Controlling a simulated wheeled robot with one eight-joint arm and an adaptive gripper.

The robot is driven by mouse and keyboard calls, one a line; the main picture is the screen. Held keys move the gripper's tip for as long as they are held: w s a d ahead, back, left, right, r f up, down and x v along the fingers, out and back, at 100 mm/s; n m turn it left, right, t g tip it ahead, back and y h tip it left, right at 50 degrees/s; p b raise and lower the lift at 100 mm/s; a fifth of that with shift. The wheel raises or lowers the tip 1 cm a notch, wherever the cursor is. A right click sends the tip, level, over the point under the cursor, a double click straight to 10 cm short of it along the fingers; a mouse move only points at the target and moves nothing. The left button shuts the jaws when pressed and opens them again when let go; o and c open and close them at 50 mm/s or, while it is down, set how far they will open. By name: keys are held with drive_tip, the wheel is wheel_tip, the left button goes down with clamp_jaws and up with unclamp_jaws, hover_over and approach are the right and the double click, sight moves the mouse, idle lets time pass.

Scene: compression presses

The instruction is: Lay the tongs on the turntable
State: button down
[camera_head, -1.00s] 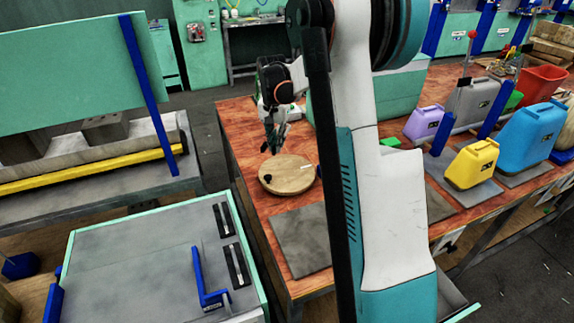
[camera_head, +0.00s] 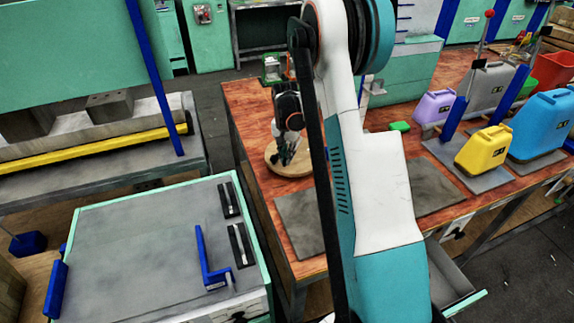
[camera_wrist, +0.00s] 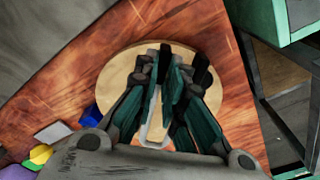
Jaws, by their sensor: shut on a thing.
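The turntable (camera_head: 296,168) is a round, pale wooden disc lying flat on the red-brown workbench, partly hidden by my arm in the head view. In the wrist view the turntable (camera_wrist: 115,80) lies beneath my fingers. My gripper (camera_head: 287,153) is over the disc, pointing down, and it fills the middle of the wrist view (camera_wrist: 182,70). It is shut on the tongs, of which only a pale, narrow looped part (camera_wrist: 154,128) shows between the dark teal fingers. I cannot tell whether the tongs touch the disc.
A grey mat (camera_head: 303,217) lies in front of the turntable. A green block (camera_head: 400,126), purple jug (camera_head: 434,107), yellow jug (camera_head: 484,150) and blue jug (camera_head: 541,122) stand to the right. A grey-topped cabinet (camera_head: 135,245) stands front left.

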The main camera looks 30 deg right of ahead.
drive_tip(key=shift+f+b, duration=0.4)
drive_tip(key=shift+f, duration=1.7)
drive_tip(key=shift+f, duration=0.1)
drive_tip(key=c, duration=1.7)
unclamp_jaws()
drive_tip(key=r, duration=0.4)
drive_tip(key=r+p, duration=0.1)
drive_tip(key=r, duration=0.3)
drive_tip(key=r+p, duration=0.1)
drive_tip(key=r, duration=0.3)
drive_tip(key=shift+s+a+r, duration=0.15)
drive_tip(key=shift+a, duration=0.15)
